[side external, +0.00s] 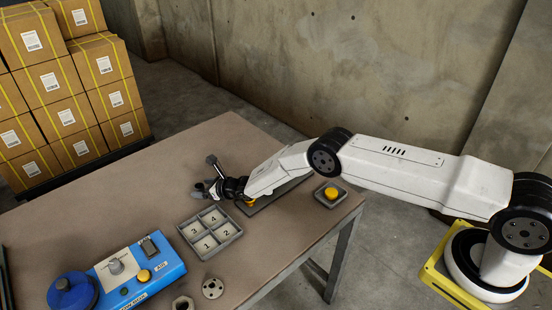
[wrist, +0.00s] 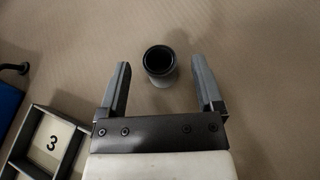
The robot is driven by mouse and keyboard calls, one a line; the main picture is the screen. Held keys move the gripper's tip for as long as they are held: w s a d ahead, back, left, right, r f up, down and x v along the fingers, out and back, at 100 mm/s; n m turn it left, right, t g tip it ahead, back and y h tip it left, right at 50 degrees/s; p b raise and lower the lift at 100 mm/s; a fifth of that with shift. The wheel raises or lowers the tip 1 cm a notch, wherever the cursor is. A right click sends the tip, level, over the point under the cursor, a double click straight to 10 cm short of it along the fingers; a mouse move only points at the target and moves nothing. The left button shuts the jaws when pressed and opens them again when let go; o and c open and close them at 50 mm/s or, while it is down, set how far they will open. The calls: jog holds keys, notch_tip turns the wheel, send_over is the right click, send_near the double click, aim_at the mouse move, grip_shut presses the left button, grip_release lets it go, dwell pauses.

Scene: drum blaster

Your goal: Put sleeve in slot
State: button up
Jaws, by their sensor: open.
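The sleeve (wrist: 160,64) shows in the wrist view as a short grey cylinder with a dark round opening, standing on the table. My gripper (wrist: 165,72) is open, with one finger on each side of the sleeve and visible gaps between. In the side view my gripper (side external: 207,189) is low over the table, behind the numbered tray; the sleeve is hard to tell apart from the fingers there. The grey slot tray (side external: 210,249) has compartments marked 1, 2, 3 and 4, all appearing empty. Part of the tray, with compartment 3, shows at lower left in the wrist view (wrist: 37,115).
A blue control box (side external: 140,275) with knobs stands left of the tray. A round disc (side external: 212,288) and a nut (side external: 183,303) lie at the front. A yellow button (side external: 331,193) sits near the right edge. The table's left back is clear.

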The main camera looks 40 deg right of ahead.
jog(key=shift+c, duration=0.2)
grip_shut()
jog(key=shift+r, duration=0.15)
notch_tip(320, 180, up, 10)
dwell(1.0)
dwell(0.5)
